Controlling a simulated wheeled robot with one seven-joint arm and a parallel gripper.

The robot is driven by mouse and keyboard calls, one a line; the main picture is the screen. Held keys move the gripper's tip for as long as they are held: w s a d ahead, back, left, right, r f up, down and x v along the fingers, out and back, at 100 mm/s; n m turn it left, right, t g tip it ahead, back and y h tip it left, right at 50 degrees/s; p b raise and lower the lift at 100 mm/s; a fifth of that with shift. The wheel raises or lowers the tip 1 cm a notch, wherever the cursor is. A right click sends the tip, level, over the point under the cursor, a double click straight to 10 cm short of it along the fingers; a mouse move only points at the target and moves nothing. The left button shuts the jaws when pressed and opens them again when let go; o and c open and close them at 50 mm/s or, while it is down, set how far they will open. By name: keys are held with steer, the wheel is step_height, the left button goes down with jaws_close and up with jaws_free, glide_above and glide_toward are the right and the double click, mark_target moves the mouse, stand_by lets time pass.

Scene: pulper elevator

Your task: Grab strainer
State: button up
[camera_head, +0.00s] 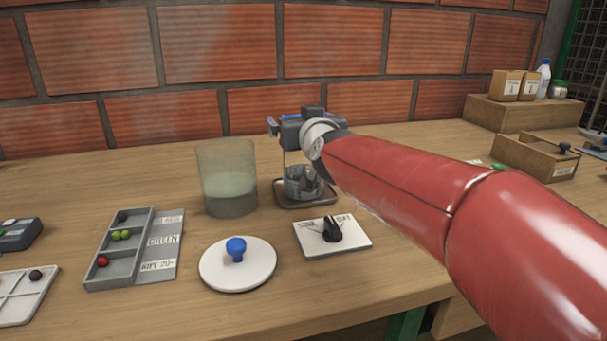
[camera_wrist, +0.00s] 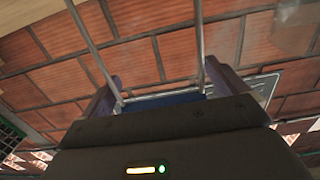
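The strainer is a metal basket (camera_head: 303,183) on a small dark tray (camera_head: 290,204), with thin rods rising from it toward my gripper. My gripper (camera_head: 285,125) is above it, at the top of the rods. In the wrist view, a blue handle (camera_wrist: 165,99) with metal rods lies between the two widely spread fingers of my gripper (camera_wrist: 163,88). The fingers stand at the handle's two ends, and I see no clear squeeze on it. My wrist and arm hide part of the handle in the head view.
A glass container (camera_head: 228,180) of cloudy liquid stands just left of the strainer. In front are a white round lid (camera_head: 238,268) with a blue knob and a labelled plate (camera_head: 331,237). A grey sorting tray (camera_head: 122,250) is at left, a wooden box (camera_head: 535,157) at right. A brick wall stands behind.

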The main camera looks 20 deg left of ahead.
steer(key=c, duration=1)
steer(key=shift+o, duration=0.2)
